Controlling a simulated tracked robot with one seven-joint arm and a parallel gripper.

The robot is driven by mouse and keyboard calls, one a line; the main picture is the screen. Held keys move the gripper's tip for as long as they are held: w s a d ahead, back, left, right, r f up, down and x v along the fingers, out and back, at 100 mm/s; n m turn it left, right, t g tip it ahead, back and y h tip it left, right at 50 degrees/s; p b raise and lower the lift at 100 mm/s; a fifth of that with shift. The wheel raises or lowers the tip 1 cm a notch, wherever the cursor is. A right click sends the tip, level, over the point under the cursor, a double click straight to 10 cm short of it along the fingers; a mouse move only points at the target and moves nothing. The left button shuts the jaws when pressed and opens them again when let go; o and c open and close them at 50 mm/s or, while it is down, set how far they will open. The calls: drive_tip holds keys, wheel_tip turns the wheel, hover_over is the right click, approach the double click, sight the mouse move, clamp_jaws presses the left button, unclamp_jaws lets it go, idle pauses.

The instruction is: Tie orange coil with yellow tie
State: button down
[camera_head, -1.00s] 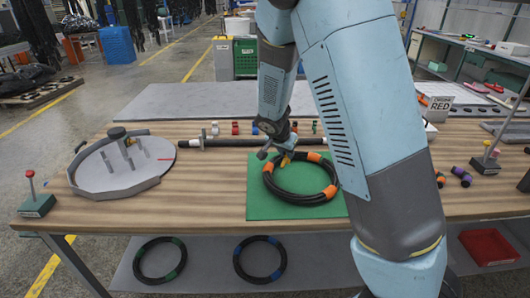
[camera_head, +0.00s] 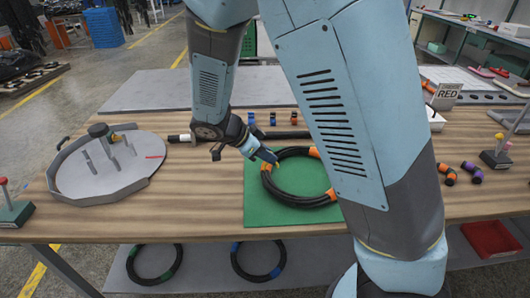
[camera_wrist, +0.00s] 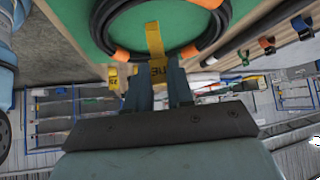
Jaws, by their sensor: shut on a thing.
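The coil (camera_head: 284,192) is a black hose ring with orange bands, lying flat on a green mat (camera_head: 262,220). My gripper (camera_head: 274,161) is at the coil's upper left edge, reaching in from the left. In the wrist view my gripper (camera_wrist: 156,88) is shut on the yellow tie (camera_wrist: 155,42), a strap with dark lettering that stands out between the fingertips across the black coil (camera_wrist: 112,14). A small yellow piece also shows left of the fingers in the wrist view. Whether the tie passes around the hose I cannot tell.
A grey round fixture (camera_head: 110,165) with pegs and a raised rim stands at the left. Small coloured clips (camera_head: 272,118) and a dark rod (camera_head: 285,134) lie behind the mat. A red-button box (camera_head: 10,212) is at the left edge.

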sight(265, 164)
drive_tip(key=shift+a, duration=0.2)
drive_tip(key=shift+f, duration=0.15)
drive_tip(key=shift+f, duration=1.8)
drive_tip(key=shift+f, duration=1.75)
idle(1.1)
drive_tip(key=c, duration=0.9)
unclamp_jaws()
